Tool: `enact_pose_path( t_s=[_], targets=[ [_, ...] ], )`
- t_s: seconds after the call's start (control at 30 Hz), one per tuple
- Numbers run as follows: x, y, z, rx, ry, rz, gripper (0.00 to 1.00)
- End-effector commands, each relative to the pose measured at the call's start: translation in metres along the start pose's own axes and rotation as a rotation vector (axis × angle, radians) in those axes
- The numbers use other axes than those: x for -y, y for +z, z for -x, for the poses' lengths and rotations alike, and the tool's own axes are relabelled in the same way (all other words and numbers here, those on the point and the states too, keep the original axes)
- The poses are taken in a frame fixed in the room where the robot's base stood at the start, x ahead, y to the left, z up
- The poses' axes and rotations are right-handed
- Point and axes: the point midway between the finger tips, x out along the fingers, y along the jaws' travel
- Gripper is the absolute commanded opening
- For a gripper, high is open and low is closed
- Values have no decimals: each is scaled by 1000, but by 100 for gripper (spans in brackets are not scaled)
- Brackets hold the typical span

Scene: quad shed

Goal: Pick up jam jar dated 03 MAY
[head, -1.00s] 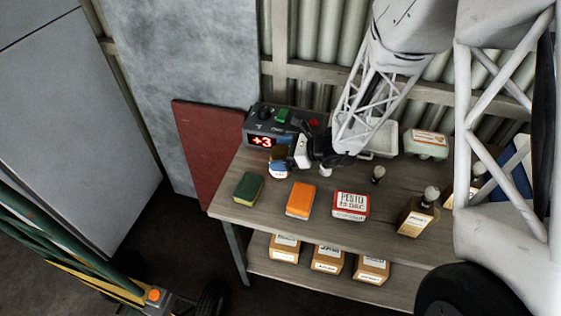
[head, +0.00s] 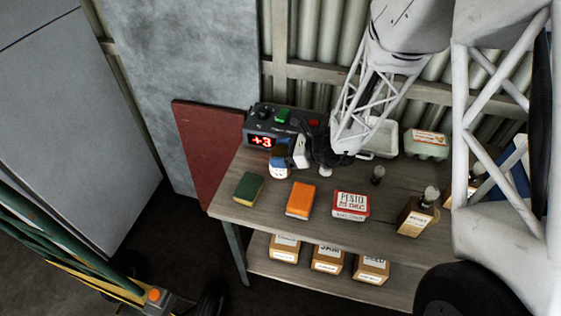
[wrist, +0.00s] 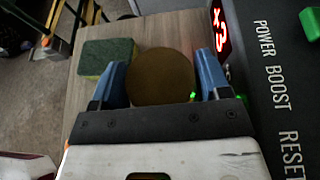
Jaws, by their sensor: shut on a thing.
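A jar with a round gold-brown lid (wrist: 160,77) sits between the two blue fingers of my gripper (wrist: 163,82) in the wrist view. My gripper is shut on the jar, one finger on each side of the lid. In the head view my gripper (head: 283,160) is at the back left of the bench, and the jar's white label (head: 278,173) shows below it. The label's writing is too small to read, so I cannot tell its date. I cannot tell whether the jar touches the bench top.
A control box (head: 262,128) with a red "+3" display stands close behind the jar. A green-yellow sponge (head: 248,187), an orange block (head: 300,200) and a pesto box (head: 351,205) lie in front.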

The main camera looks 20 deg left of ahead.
Motion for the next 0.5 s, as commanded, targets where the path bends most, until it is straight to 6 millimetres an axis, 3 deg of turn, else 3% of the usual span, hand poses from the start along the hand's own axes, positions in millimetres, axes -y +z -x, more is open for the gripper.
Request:
enact_pose_path(
  t_s=[0.03,0.17,0.43,0.5],
  targets=[
    [0,0,0,0,0,0,38],
    [0,0,0,0,0,0,21],
    [0,1,1,-1,0,-1,21],
    [0,3,2,-1,0,-1,3]
  ],
)
